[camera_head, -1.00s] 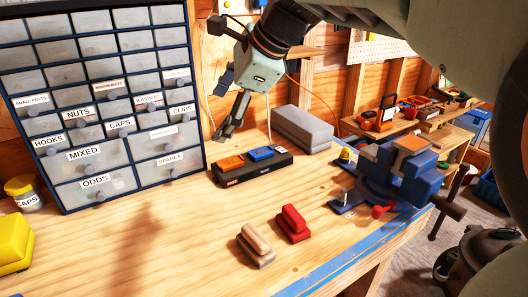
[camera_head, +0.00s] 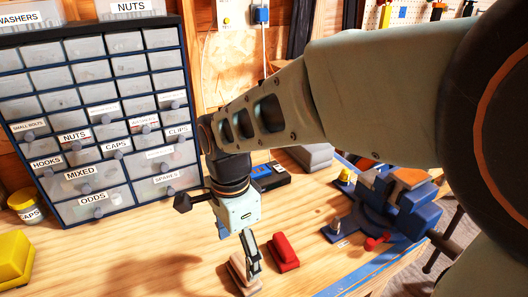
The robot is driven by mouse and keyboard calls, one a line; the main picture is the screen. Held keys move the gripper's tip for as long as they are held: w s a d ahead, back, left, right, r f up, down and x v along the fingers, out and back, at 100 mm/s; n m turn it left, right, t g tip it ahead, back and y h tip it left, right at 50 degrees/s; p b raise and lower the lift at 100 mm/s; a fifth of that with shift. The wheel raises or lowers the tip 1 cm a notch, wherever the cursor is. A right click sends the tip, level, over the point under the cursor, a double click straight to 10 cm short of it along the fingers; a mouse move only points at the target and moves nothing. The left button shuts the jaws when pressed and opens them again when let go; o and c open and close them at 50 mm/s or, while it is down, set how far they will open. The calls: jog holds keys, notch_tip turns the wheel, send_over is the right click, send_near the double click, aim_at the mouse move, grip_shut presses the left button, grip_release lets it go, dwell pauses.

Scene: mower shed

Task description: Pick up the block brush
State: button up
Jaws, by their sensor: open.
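A brush-like block with a tan wooden top and a greyish lower part (camera_head: 241,276) lies on the bench at the bottom centre. A similar red block (camera_head: 284,252) lies just to its right. Which one is the block brush I cannot tell for sure. My gripper (camera_head: 245,254) points down and is open over the tan block. One finger overlaps the tan block's right side in the picture and hides part of it. Whether it touches I cannot tell. The other finger is mostly hidden behind the gripper body.
A drawer cabinet (camera_head: 103,150) stands at the back left. A blue vise (camera_head: 395,205) is at the right, near the blue bench edge. A yellow block (camera_head: 14,258) lies at left. The bench left of the tan block is clear.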

aim_at(242, 264)
jog(key=f, duration=0.6)
jog(key=shift+w+d+f+p, duration=0.25)
jog(key=shift+w+d+p, duration=0.05)
jog(key=shift+w, duration=0.05)
jog(key=shift+c, duration=0.2)
jog(key=c, duration=1.3)
